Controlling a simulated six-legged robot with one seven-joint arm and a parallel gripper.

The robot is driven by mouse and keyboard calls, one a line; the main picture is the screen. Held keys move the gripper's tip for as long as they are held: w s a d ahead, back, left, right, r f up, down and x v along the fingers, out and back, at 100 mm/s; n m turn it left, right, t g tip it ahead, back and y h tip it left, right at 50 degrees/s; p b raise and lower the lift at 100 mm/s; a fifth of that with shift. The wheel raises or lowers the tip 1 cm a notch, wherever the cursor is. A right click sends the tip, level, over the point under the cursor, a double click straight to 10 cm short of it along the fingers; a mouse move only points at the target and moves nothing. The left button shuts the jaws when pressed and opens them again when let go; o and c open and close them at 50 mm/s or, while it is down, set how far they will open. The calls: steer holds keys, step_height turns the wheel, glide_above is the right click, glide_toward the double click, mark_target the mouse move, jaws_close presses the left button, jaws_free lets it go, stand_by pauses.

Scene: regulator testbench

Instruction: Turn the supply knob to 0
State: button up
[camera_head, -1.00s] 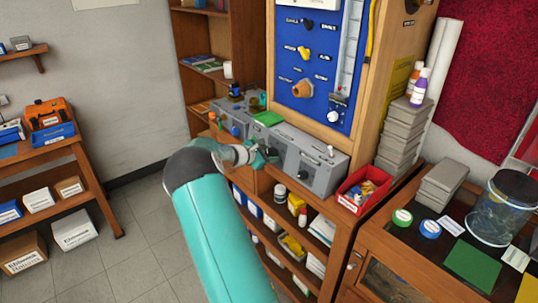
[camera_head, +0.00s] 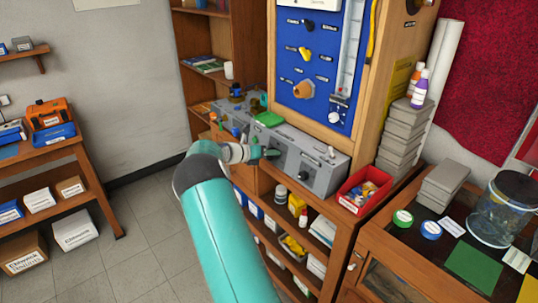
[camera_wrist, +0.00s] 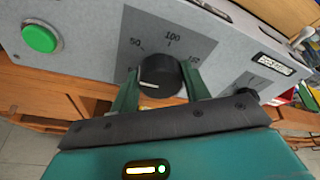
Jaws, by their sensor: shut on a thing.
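The black round knob (camera_wrist: 160,75) is on the front of a grey bench unit in the wrist view. A dark scale plate around it carries the marks 50 and 100 and a third number, partly unclear. A short white line shows on the knob's near face; its exact reading is hard to tell. My gripper (camera_wrist: 160,85) has one green finger on each side of the knob and is shut on it. In the head view my gripper (camera_head: 270,153) is at the front of the grey unit (camera_head: 320,172), and the arm hides the knob there.
A green push button (camera_wrist: 40,38) is left of the knob, and another small dark knob (camera_wrist: 246,92) is at the right. A red bin (camera_head: 364,190) stands right of the unit. A blue panel (camera_head: 318,60) with several knobs rises behind.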

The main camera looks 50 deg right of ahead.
steer(key=n+g, duration=0.1)
steer(key=n, duration=0.4)
steer(key=shift+w+f, duration=0.1)
steer(key=shift+w, duration=0.05)
steer(key=shift+n+h, duration=0.3)
stand_by(0.3)
steer(key=o, duration=1)
steer(key=v, duration=1.3)
steer(key=shift+w+a, duration=0.15)
steer(key=shift+a, duration=0.2)
